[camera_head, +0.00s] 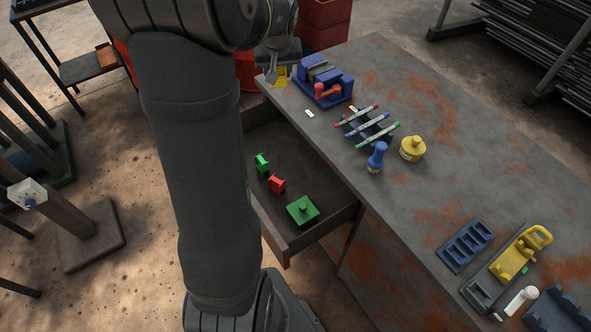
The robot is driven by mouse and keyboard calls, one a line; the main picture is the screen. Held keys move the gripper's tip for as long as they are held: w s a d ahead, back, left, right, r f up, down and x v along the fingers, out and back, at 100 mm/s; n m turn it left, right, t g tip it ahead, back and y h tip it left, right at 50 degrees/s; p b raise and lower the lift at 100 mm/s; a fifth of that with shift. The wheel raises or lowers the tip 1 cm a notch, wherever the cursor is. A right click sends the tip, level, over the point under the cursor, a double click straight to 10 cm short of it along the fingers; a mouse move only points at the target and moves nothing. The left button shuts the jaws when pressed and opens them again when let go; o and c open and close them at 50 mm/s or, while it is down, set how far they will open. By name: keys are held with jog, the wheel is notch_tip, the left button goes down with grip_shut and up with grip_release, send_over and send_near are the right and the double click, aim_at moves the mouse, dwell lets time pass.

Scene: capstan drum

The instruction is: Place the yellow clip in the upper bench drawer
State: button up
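A small yellow piece (281,72), which may be the yellow clip, shows at the bench's far left corner, partly hidden by my gripper (271,77). My gripper points down right at it. The fingers are small and partly covered, so I cannot tell whether they are open or shut, or whether they touch it. The bench drawer (345,214) is pulled out to the left below the bench top. In it lie a green clip-like piece (262,165), a red one (277,184) and a green square block with a knob (303,210). My arm hides the drawer's left part.
A blue vise (325,82) stands right of my gripper. A blue tray (466,245) and a yellow tool (520,254) lie at the near right.

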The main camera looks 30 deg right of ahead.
jog(key=shift+s+a+f+n, duration=0.1)
jog(key=shift+a+f+n, duration=0.05)
jog(key=shift+a+f, duration=0.35)
jog(key=shift+a+f+n, duration=0.15)
jog(key=shift+a+f, duration=0.1)
jog(key=shift+a, duration=0.35)
notch_tip(320, 180, down, 22)
jog(key=w+a+f, duration=0.2)
jog(key=w, duration=0.1)
jog(key=w+a+f, duration=0.2)
jog(key=w+f, duration=0.1)
jog(key=w+a+f, duration=0.2)
jog(key=w, duration=0.1)
jog(key=shift+w+f, duration=0.2)
jog(key=shift+w, duration=0.2)
jog(key=shift+f, duration=2.05)
jog(key=shift+f, duration=0.1)
jog(key=o, duration=0.5)
jog(key=shift+f, duration=0.1)
jog(key=o, duration=0.4)
jog(key=shift+o, duration=0.2)
